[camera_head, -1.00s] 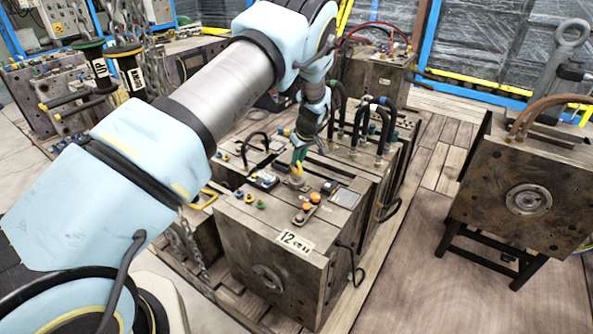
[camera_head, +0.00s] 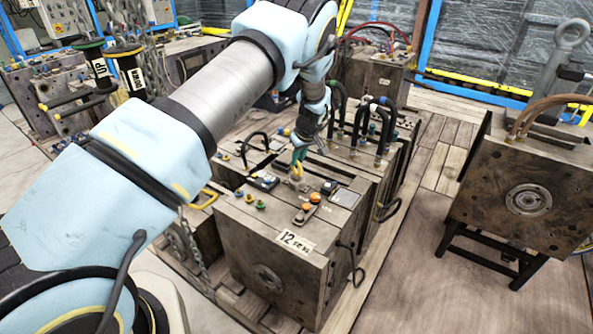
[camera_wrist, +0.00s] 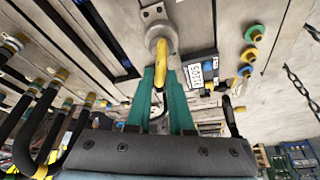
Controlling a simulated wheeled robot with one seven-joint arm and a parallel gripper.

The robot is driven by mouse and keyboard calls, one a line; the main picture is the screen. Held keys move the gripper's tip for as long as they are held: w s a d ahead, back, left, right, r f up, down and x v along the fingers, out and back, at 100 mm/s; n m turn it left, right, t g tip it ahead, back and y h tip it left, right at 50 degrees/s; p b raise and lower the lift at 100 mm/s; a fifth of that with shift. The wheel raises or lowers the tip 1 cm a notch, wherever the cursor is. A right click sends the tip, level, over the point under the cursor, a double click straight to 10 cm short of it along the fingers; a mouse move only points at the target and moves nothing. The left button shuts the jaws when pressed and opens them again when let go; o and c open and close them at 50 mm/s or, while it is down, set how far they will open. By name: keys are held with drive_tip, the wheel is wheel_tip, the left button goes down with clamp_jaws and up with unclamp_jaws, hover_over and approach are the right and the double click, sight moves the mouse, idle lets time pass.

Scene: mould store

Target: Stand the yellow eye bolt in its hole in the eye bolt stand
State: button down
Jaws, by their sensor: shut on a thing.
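The yellow eye bolt (camera_wrist: 161,62) is between the green fingertips of my gripper (camera_wrist: 161,82) in the wrist view. Its ring shows nearly edge-on. In the head view my gripper (camera_head: 299,158) points down over the top of the large steel mould, with the small yellow bolt (camera_head: 297,170) at its tips. A grey round collar or socket (camera_wrist: 157,34) shows at the far end of the bolt, by a small metal plate (camera_wrist: 152,12) that appears to be the eye bolt stand. The bolt's shank is hidden, so I cannot tell whether it is in the hole.
A labelled black and blue device (camera_wrist: 200,72) is close beside the bolt. Green, yellow and blue knobs (camera_wrist: 252,45) lie beyond it. Black hoses (camera_head: 373,125) rise behind my gripper. Orange knobs (camera_head: 312,198) stand nearer the mould's front edge.

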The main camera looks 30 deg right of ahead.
drive_tip(key=shift+r, duration=0.15)
drive_tip(key=shift+r+p, duration=0.75)
drive_tip(key=shift+r, duration=1.3)
